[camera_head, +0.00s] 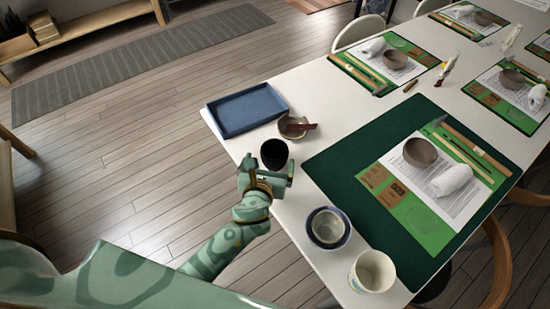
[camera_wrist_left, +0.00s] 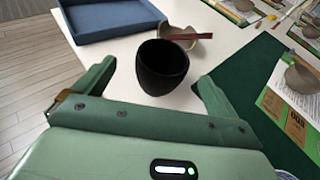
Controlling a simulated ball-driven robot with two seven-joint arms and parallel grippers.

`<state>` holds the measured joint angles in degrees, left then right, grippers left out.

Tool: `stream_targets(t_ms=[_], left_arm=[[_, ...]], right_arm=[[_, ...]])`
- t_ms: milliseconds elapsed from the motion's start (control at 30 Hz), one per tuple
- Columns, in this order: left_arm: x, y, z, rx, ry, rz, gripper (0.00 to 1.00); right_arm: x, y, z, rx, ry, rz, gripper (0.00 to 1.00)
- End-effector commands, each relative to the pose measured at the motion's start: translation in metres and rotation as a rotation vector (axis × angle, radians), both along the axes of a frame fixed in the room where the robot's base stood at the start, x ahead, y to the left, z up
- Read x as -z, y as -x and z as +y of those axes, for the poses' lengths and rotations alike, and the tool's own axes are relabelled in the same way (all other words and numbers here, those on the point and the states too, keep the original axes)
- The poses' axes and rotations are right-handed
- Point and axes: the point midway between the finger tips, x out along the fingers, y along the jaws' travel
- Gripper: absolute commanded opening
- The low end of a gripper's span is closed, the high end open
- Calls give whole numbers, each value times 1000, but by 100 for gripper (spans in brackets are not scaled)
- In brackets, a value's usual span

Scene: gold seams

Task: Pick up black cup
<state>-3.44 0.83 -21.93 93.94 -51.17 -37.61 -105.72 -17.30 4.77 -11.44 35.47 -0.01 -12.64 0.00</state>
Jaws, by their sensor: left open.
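The black cup (camera_head: 274,153) stands upright near the left edge of the white table in the head view. In the left wrist view the black cup (camera_wrist_left: 162,66) stands just ahead of and between my two fingers. My left gripper (camera_head: 266,172) is open beside the cup, on its near side. It also shows open in the left wrist view (camera_wrist_left: 155,85), with one finger on each side. I cannot tell whether either finger touches the cup. My right gripper is not in view.
A blue tray (camera_head: 247,110) and a small bowl (camera_head: 293,127) with a reddish stick stand behind the cup. A dark green mat (camera_head: 330,165) lies to the right. A blue-rimmed bowl (camera_head: 328,228) and a white cup (camera_head: 372,272) stand nearer me.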

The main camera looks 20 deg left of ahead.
Motion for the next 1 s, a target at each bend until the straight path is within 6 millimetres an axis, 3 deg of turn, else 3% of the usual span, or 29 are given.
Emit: stream_targets(t_ms=[167, 433, 733, 767, 933, 1000], left_arm=[[6, -14, 1, 1, 0, 0, 96], [23, -52, 1, 1, 2, 2, 96], [22, -59, 2, 0, 2, 1, 96], [22, -59, 2, 0, 2, 1, 91], [22, -59, 2, 0, 2, 1, 44], [22, -59, 2, 0, 2, 0, 43]], right_arm=[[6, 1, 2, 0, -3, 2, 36], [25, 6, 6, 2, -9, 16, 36], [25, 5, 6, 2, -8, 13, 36], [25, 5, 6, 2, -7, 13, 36], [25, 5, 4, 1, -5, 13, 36], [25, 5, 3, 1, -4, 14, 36]])
